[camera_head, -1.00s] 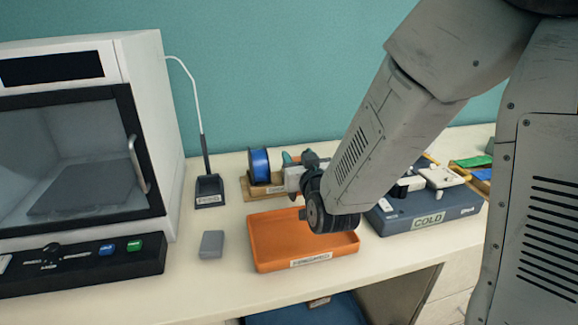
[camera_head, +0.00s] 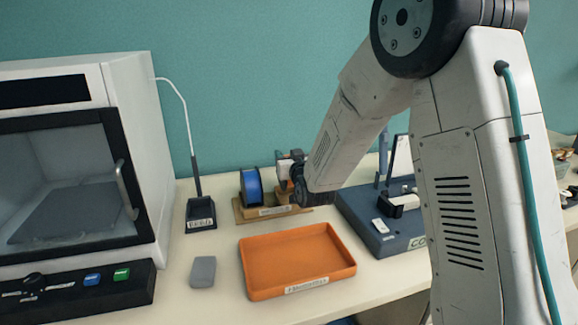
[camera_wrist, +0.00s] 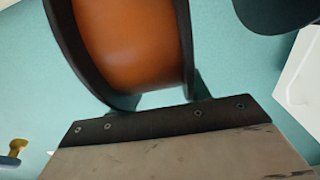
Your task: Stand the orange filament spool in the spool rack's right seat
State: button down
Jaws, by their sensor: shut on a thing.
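The orange filament spool (camera_wrist: 135,42) fills the upper left of the wrist view, its dark flanges on either side of the orange winding. My gripper (camera_head: 284,166) is shut on it. A blue spool (camera_head: 252,188) stands upright in the rack's left seat. The rack's right seat is largely hidden by my gripper and arm. I cannot tell whether the orange spool touches the rack.
An orange tray (camera_head: 297,262) lies in front of the rack. A grey block (camera_head: 203,271) and a small dark stand (camera_head: 201,214) are left of it. A white oven (camera_head: 150,150) stands farther left. A blue-grey COLD base (camera_head: 385,236) is to the right.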

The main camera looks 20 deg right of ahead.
aim_at(284, 184)
jog(key=shift+w+f, duration=0.15)
jog(key=shift+f, duration=0.75)
jog(key=shift+w+f, duration=0.1)
jog(key=shift+f, duration=0.75)
jog(key=shift+f, duration=0.1)
jog(key=c, duration=0.7)
grip_release()
